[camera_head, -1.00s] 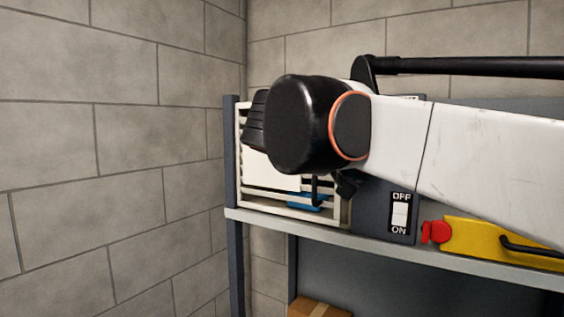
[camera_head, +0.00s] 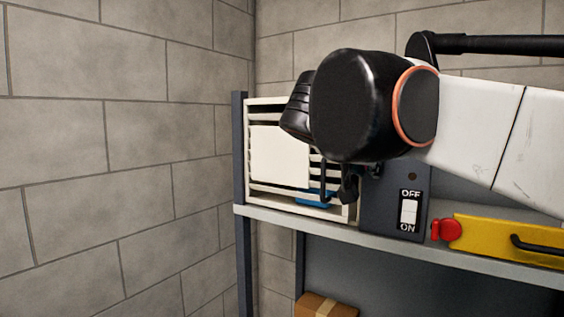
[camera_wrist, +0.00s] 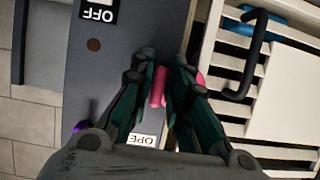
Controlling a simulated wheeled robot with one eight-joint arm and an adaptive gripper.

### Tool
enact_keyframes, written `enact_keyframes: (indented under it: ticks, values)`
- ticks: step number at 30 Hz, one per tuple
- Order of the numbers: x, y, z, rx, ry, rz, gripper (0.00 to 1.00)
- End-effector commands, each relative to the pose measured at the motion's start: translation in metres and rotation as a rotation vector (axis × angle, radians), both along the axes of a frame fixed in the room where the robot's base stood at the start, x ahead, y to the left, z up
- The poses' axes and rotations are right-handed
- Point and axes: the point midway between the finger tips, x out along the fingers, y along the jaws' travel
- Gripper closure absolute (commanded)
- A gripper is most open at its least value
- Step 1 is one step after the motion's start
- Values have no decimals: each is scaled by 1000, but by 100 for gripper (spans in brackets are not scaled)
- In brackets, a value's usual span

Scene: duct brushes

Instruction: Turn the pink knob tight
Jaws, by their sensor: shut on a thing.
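The pink knob (camera_wrist: 157,88) shows in the wrist view between the two fingers of my gripper (camera_wrist: 160,72), beside the grey panel. My gripper is shut on it, and the fingers hide much of it. A bit of pink also shows just right of the right finger. In the head view my gripper (camera_head: 350,186) is a small dark shape under the black wrist, between the white slatted unit and the grey switch box. The knob is hidden there.
The grey switch box (camera_head: 381,222) has an OFF/ON switch (camera_head: 409,211). The white slatted unit (camera_head: 279,155) stands left of it, with a blue part (camera_head: 314,197). A yellow item (camera_head: 490,238) with a red end lies right on the shelf (camera_head: 300,220). A cardboard box (camera_head: 325,305) is below.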

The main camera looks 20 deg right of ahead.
Motion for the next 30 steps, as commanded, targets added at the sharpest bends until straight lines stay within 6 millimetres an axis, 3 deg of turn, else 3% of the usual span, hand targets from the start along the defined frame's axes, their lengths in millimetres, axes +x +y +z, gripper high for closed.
enact_keyframes:
  ticks: [11,12,13,24,30]
  values:
    - [0,0,-2,5,-1,-1,100]
    - [0,0,-2,5,-1,-1,75]
    - [0,0,-2,5,-1,-1,69]
    - [-1,2,0,2,-1,1,69]
    - [-12,17,8,2,-1,5,69]
